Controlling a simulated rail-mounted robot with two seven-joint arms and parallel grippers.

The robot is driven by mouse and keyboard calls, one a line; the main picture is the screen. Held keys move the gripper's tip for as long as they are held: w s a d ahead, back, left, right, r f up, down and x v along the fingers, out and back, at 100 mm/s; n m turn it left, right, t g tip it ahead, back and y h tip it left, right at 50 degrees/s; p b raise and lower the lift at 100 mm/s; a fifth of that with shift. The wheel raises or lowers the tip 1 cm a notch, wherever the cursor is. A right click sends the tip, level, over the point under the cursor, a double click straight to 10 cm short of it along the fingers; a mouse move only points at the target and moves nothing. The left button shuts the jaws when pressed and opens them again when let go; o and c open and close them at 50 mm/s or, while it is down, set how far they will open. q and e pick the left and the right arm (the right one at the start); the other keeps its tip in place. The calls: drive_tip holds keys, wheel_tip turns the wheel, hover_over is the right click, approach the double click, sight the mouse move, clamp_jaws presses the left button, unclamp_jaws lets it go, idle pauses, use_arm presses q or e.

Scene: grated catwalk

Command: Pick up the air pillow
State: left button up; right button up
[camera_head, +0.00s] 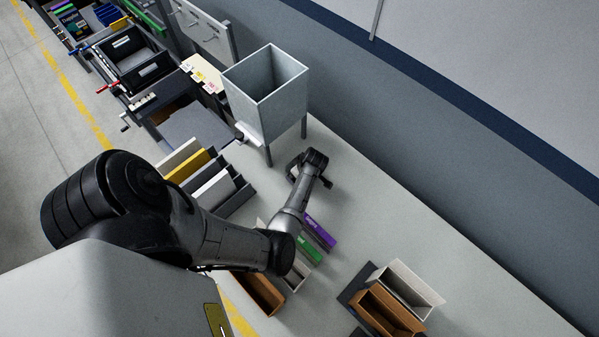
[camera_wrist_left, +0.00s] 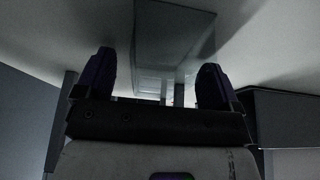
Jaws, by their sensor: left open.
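I cannot clearly make out an air pillow. A pale piece (camera_head: 250,133) juts out at the lower front of a tall grey metal bin (camera_head: 266,88) on legs; I cannot tell if it is a pillow or part of the bin. My left gripper (camera_head: 309,168) is open and empty over the grey worktop, just right of and in front of the bin's legs. In the left wrist view its two dark fingers (camera_wrist_left: 155,82) stand apart with nothing between them, facing a grey box-like underside (camera_wrist_left: 174,35). My right gripper is not in view.
A dark rack of upright panels (camera_head: 212,183) stands left of my gripper. Purple (camera_head: 319,233) and green (camera_head: 308,251) boxes lie near my forearm. Open cartons (camera_head: 400,292) stand at the front right. Black trays (camera_head: 135,62) line the back left. The worktop (camera_head: 390,225) right of my gripper is clear.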

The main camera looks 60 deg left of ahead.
use_arm(q)
drive_tip(key=shift+f, duration=0.15)
drive_tip(key=c, duration=1)
